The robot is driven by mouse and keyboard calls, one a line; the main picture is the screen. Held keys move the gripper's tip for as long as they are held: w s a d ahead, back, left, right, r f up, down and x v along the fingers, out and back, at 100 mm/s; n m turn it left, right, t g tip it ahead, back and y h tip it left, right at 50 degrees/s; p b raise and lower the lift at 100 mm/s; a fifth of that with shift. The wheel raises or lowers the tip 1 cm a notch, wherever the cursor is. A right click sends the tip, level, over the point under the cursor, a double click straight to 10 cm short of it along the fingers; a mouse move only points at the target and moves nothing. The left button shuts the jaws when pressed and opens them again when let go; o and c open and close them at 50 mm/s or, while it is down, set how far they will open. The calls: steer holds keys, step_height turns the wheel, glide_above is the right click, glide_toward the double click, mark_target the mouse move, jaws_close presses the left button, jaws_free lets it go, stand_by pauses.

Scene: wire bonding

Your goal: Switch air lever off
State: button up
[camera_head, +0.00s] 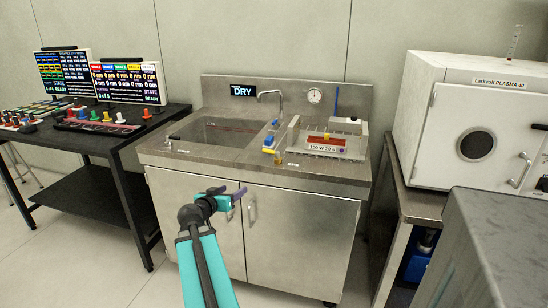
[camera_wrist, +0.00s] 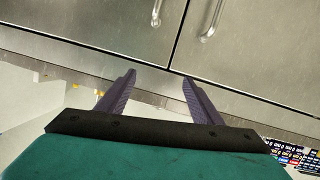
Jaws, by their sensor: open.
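A small blue fitting (camera_head: 269,140) and a yellow piece (camera_head: 268,151) sit on the sink counter between the basin and the rack unit. One of them may be the air lever; its label and position are too small to read. My gripper (camera_head: 229,192) is open and empty in front of the cabinet doors, below and left of these fittings, apart from them. In the wrist view, my gripper (camera_wrist: 158,77) shows two dark purple fingers spread apart with nothing between them. The fittings do not show in that view.
The steel sink counter (camera_head: 185,157) has a basin, a faucet (camera_head: 271,97), a DRY display (camera_head: 243,91) and a gauge (camera_head: 314,96). A rack unit (camera_head: 332,145) stands right of the fittings. A black table with screens is left; a plasma machine (camera_head: 485,120) is right.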

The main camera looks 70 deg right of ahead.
mark_target(268, 152)
steer(key=s+d+r+m+h, duration=0.1)
steer(key=s+d+r, duration=0.1)
steer(key=r, duration=0.1)
steer(key=s+d+r+m+g+h+b, duration=0.1)
steer(key=s+r, duration=0.2)
steer(key=r, duration=0.1)
steer(key=s+d+r+h+b, duration=0.1)
steer(key=s+d+r, duration=0.1)
steer(key=s+r, duration=0.1)
steer(key=shift+s+d+r+m+g, duration=0.15)
steer(key=shift+d+m+g, duration=0.15)
steer(key=shift+d+m, duration=0.1)
steer(key=shift+s+d, duration=0.2)
steer(key=shift+d, duration=2.1)
steer(key=shift+s+d, duration=0.15)
steer(key=shift+d, duration=2.1)
steer(key=shift+s+d+p, duration=0.15)
steer(key=shift+d, duration=1)
steer(key=shift+s+d+p, duration=0.15)
steer(key=shift+d, duration=0.95)
steer(key=c, duration=1.1)
